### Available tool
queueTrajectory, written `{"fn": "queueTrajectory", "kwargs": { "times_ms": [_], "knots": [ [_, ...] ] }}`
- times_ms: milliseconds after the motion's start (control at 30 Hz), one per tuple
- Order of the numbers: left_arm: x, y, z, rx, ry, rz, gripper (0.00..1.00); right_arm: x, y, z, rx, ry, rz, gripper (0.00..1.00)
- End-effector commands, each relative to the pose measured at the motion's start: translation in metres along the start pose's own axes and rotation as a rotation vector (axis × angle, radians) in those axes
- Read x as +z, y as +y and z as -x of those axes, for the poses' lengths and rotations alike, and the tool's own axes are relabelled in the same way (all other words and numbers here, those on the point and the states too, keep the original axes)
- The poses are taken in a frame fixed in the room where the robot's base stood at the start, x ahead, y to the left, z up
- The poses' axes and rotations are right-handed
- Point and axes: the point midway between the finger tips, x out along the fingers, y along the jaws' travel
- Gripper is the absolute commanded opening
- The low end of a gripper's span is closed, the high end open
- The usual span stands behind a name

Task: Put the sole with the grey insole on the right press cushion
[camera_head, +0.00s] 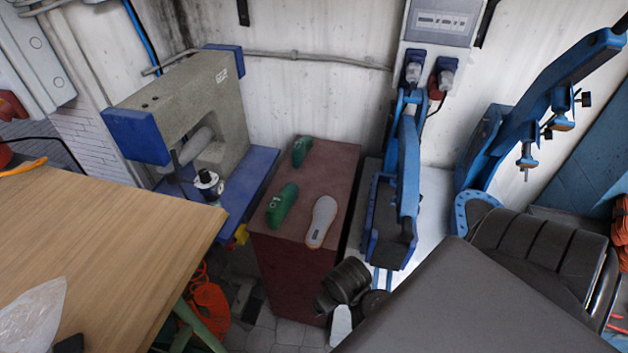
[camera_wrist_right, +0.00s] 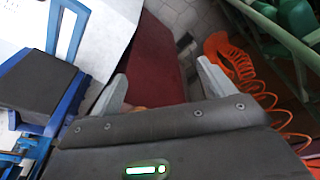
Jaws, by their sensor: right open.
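The sole with the pale grey insole (camera_head: 322,220) lies flat on the dark red cabinet top (camera_head: 335,165), near its right front edge. A blue press (camera_head: 408,165) stands right of the cabinet. Its dark cushion (camera_head: 388,232) looks bare and also shows in the wrist view (camera_wrist_right: 38,82); I cannot make out a second cushion clearly. My right gripper (camera_wrist_right: 163,88) is open, its pale fingers apart, with the red cabinet beyond them. A small tan patch shows by its left finger; I cannot tell what it is. My left gripper is not in view.
Two green shoe lasts (camera_head: 282,204) (camera_head: 301,151) lie on the cabinet left of the sole. A wooden table (camera_head: 100,235) fills the left, with a grey-beige machine (camera_head: 190,110) behind it. A coiled orange hose (camera_wrist_right: 240,65) hangs beside the cabinet.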

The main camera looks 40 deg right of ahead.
Motion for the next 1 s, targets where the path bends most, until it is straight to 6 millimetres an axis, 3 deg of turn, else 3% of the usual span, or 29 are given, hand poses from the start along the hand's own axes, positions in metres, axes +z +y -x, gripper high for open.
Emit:
{"fn": "queueTrajectory", "kwargs": {
  "times_ms": [267,433,600,700,833,1000],
  "knots": [
    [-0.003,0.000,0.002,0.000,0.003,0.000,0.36,-0.062,0.034,-0.024,0.046,-0.083,-0.247,0.82],
    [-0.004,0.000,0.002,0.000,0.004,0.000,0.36,-0.113,0.061,-0.038,0.075,-0.138,-0.465,0.82],
    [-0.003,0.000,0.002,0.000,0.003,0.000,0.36,-0.174,0.092,-0.036,0.090,-0.188,-0.742,0.82],
    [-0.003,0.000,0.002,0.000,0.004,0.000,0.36,-0.198,0.104,-0.030,0.087,-0.206,-0.868,0.82],
    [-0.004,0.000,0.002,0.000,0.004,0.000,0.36,-0.215,0.112,-0.025,0.080,-0.217,-0.957,0.82],
    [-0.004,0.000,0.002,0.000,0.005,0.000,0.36,-0.218,0.114,-0.024,0.078,-0.222,-0.983,0.82]
  ]
}}
